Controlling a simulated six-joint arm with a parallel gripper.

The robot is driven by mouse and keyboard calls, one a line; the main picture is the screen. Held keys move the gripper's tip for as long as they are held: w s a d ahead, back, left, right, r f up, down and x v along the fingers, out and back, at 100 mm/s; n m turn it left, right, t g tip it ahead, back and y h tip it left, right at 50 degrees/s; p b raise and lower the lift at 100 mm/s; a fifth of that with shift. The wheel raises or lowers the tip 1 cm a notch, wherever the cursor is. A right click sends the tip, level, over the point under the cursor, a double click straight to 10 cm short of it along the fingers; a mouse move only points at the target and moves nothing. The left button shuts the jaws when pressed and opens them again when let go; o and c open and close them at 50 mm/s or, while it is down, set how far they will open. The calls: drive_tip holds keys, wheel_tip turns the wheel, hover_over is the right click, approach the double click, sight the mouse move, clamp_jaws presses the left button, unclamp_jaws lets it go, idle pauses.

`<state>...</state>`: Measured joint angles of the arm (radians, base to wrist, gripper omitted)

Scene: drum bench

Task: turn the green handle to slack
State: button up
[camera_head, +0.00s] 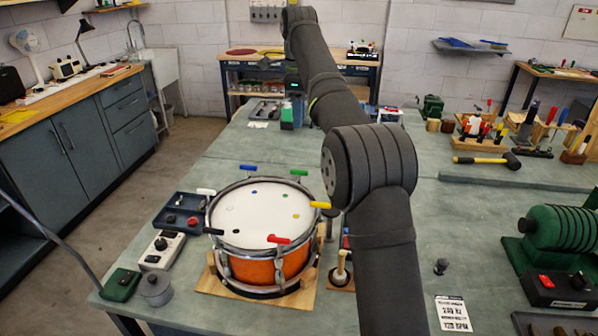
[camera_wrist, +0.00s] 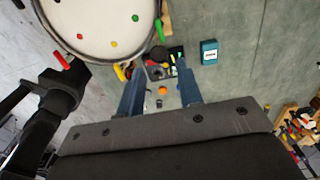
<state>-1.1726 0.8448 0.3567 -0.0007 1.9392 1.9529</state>
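The drum (camera_head: 258,262) has an orange shell and a white head, with coloured handles around its rim. The green handle (camera_head: 299,172) is at the far right of the rim in the head view. In the wrist view the green handle (camera_wrist: 159,30) sticks out from the rim at top centre. The yellow handle (camera_head: 320,205) and red handle (camera_head: 278,239) are on the near right. My gripper (camera_wrist: 160,68) is open, its fingers apart with nothing held. In the wrist view the green handle is beyond the fingertips, not touched. My gripper is not clear in the head view.
My arm crosses the bench right of the drum. A dark blue tray (camera_head: 178,222) and a white switch box (camera_head: 163,249) stand left of it. A teal box (camera_wrist: 209,51) is right of the handle in the wrist view. A hammer (camera_head: 487,160) lies farther right.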

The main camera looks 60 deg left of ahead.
sight(299, 171)
wheel_tip(299, 171, down, 17)
drive_tip(key=shift+f, duration=0.2)
idle(0.5)
drive_tip(key=shift+c, duration=0.2)
clamp_jaws()
